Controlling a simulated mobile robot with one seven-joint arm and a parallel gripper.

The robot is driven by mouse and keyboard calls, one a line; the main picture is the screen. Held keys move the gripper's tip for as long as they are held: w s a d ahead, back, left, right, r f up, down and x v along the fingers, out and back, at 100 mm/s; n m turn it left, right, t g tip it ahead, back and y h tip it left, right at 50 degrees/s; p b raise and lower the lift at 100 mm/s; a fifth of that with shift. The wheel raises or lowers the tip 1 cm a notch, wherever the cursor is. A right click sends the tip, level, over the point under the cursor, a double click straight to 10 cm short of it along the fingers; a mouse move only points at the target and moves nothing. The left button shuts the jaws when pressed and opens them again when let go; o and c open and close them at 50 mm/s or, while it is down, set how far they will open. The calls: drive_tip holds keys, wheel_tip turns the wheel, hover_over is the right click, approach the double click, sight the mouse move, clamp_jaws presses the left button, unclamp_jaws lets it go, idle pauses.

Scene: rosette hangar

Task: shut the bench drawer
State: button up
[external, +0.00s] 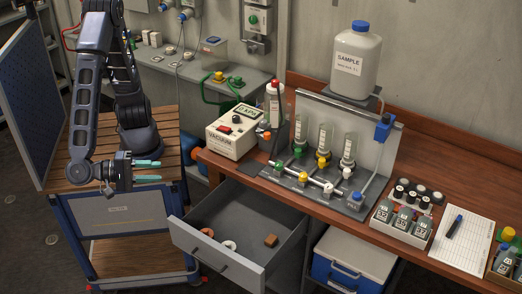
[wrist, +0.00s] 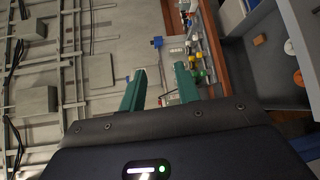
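The bench drawer (external: 217,262) is pulled out from under the wooden bench, at the lower centre of the external view. It holds a few small items, among them a brown block (external: 271,240) and a white ring (external: 230,245). The drawer also shows at the right of the wrist view (wrist: 248,75), turned sideways. My gripper (external: 147,171) is to the left of the drawer, above the cart, and apart from the drawer front. Its two green fingers are spread with nothing between them, as the wrist view (wrist: 160,85) also shows.
The bench top (external: 400,240) carries a vacuum box (external: 232,132), a valve rig with glass tubes (external: 323,150), a sample jug (external: 356,65) and vial racks. A blue-and-white cooler (external: 350,268) stands under the bench, right of the drawer. A wooden-topped cart (external: 165,130) stands left.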

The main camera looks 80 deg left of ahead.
approach(203, 261)
drive_tip(key=w, duration=0.3)
drive_tip(key=w+f, duration=0.1)
drive_tip(key=w, duration=0.2)
drive_tip(key=w+f, duration=0.1)
drive_tip(key=w, duration=0.3)
drive_tip(key=shift+d, duration=0.1)
clamp_jaws()
